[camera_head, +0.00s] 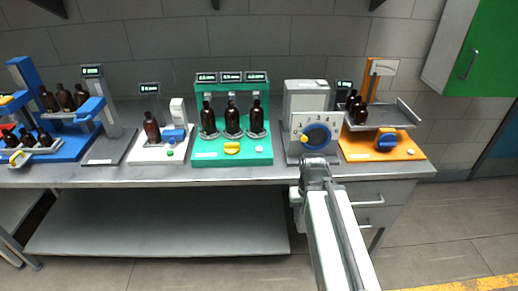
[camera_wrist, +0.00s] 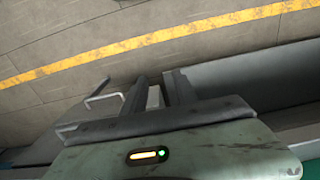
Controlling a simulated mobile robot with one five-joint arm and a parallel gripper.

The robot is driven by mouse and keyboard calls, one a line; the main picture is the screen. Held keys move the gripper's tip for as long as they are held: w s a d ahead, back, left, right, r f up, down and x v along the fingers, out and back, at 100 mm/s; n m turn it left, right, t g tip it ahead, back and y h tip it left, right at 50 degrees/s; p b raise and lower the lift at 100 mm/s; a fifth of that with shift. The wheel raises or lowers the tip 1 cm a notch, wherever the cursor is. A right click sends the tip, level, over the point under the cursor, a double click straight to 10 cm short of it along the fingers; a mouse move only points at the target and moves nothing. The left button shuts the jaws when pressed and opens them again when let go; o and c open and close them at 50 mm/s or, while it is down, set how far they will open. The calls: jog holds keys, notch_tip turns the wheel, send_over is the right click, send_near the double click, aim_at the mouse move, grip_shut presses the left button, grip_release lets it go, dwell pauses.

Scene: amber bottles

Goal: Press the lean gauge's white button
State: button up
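No label reading lean gauge is legible. A teal station (camera_head: 204,155) holds three dark amber bottles (camera_head: 231,121) upright under three small displays. On its front are a yellow knob (camera_head: 232,147) and a white button (camera_head: 259,149). An orange station (camera_head: 372,151) at the right has a tilted tray with bottles, a blue knob (camera_head: 387,140) and another white button (camera_head: 411,152). I cannot tell which is the lean gauge. My gripper (camera_head: 316,165) is at the bench's front edge, right of the teal station. In the wrist view, its fingers (camera_wrist: 157,82) look apart, with nothing held.
A grey dial station (camera_head: 306,95) with a blue knob stands behind my gripper. Further left are a white station (camera_head: 150,151) with one bottle and a blue station (camera_head: 75,147) with several. Drawers (camera_head: 366,192) sit under the bench's right end; the floor in front is clear.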

grip_shut()
dwell(1.5)
